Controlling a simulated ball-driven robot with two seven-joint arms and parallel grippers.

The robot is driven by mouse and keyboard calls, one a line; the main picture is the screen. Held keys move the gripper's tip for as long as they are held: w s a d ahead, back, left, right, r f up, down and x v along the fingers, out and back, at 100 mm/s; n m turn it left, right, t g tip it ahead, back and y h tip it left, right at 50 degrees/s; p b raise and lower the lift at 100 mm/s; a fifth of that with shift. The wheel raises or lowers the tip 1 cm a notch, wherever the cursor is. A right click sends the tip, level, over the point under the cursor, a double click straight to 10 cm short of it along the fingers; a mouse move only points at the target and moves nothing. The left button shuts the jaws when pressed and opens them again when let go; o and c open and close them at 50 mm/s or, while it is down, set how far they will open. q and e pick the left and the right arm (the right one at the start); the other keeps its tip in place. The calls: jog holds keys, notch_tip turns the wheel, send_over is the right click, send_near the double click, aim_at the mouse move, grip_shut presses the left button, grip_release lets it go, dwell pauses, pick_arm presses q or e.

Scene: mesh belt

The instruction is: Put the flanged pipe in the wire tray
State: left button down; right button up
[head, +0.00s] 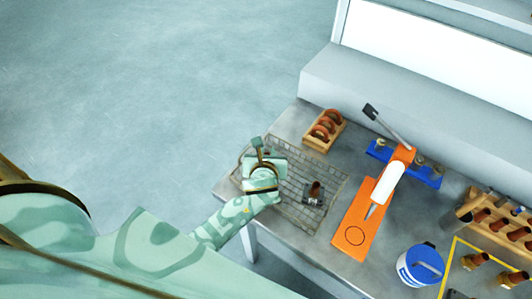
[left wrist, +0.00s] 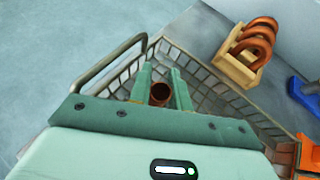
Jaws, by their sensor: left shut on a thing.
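The wire tray (head: 293,217) is a grey mesh basket at the table's left end. Its mesh wall and a raised bar handle (left wrist: 108,62) show in the left wrist view. My left gripper (head: 264,168) is over the tray's left part. In the left wrist view its two fingers (left wrist: 161,88) are shut on a brown pipe (left wrist: 160,95), whose round open end shows between them. The rest of the pipe and its flange are hidden, and I cannot tell if it touches the tray. My right gripper is not in view.
A dark block with a brown knob (head: 314,194) is in the tray's right part. A wooden rack of brown rings (head: 324,131) stands behind.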

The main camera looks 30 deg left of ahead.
pick_arm(q)
jog(key=shift+a+f, duration=0.1)
jog(key=shift+f, duration=0.05)
jog(key=c, duration=1.3)
grip_release()
jog(key=shift+a, duration=0.1)
jog(key=shift+r, duration=0.2)
jog(key=p+v, duration=0.2)
jog(key=v, duration=1)
